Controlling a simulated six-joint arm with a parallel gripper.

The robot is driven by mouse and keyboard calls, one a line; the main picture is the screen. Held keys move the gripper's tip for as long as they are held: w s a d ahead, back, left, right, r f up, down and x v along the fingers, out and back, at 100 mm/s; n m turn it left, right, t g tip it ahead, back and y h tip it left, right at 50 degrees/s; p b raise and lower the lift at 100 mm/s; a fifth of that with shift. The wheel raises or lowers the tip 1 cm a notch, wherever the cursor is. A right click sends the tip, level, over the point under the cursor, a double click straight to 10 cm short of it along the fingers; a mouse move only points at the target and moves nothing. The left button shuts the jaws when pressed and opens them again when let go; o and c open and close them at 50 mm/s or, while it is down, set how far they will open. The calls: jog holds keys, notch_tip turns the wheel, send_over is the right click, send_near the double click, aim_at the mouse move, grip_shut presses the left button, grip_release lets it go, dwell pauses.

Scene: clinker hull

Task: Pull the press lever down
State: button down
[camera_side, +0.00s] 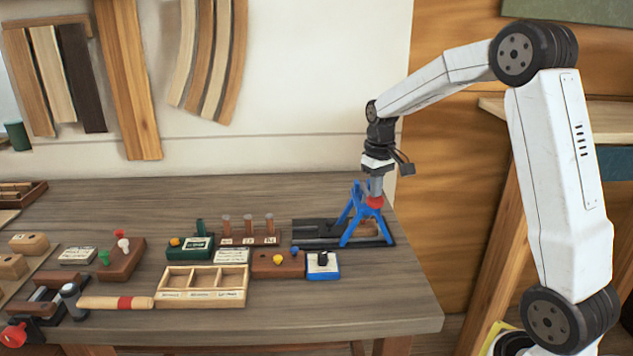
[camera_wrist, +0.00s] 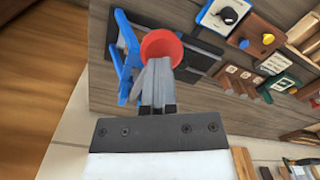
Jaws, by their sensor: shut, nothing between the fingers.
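The press is a blue A-shaped frame (camera_side: 352,218) on a dark base (camera_side: 318,236) near the table's right edge. A red round knob (camera_side: 375,202), apparently the end of the press lever, is at the upper part of the frame. The lever's arm is mostly hidden. My gripper (camera_side: 376,194) points down directly over the red knob with its grey fingers shut and empty. In the wrist view, the fingertips (camera_wrist: 156,65) overlap the red knob (camera_wrist: 160,44), with the blue frame (camera_wrist: 126,55) to the left. I cannot tell whether they touch it.
A blue-and-white box with a black knob (camera_side: 323,265) and a brown block with a yellow knob (camera_side: 278,264) stand just left in front of the press. A compartment tray (camera_side: 202,303) and a green box (camera_side: 190,247) are farther left. The table's front right corner (camera_side: 415,305) is clear.

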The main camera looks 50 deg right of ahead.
jog(key=shift+f, duration=0.55)
dwell(0.4)
jog(key=shift+s+a+f, duration=0.1)
jog(key=shift+f, duration=0.5)
dwell(0.4)
jog(key=shift+w+d+r, duration=0.2)
jog(key=shift+r, duration=0.5)
jog(key=shift+w+d+r, duration=0.25)
jog(key=shift+r, duration=0.4)
jog(key=shift+w+d+r, duration=0.2)
jog(key=shift+r, duration=0.65)
notch_tip(320, 180, up, 9)
jog(key=w+d, duration=0.1)
jog(key=shift+w+d, duration=0.15)
dwell(0.4)
